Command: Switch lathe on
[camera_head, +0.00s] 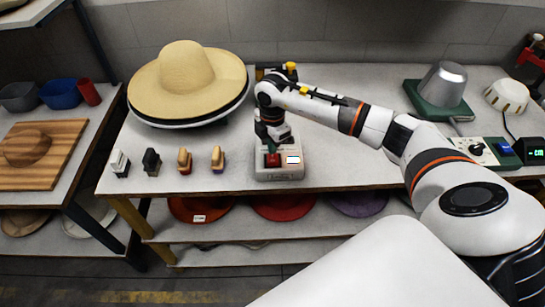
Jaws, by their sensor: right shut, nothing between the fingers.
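A small white control box (279,174) stands at the front edge of the table, with a red switch (272,160) and a small label (293,160) on top. My right gripper (271,148) points down over the red switch. Its fingers are shut and empty; I cannot tell whether they touch the switch, as they partly hide it. The straw hat (187,70) sits on a round dark-and-white base (185,124) left of the box. I cannot tell whether this is the lathe. My left gripper is out of view.
Several small brushes (184,161) stand left of the box. A metal hat form on a green base (440,97) and a control panel with a knob and display (497,153) are at the right. Felt hats (283,207) lie on the shelf below.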

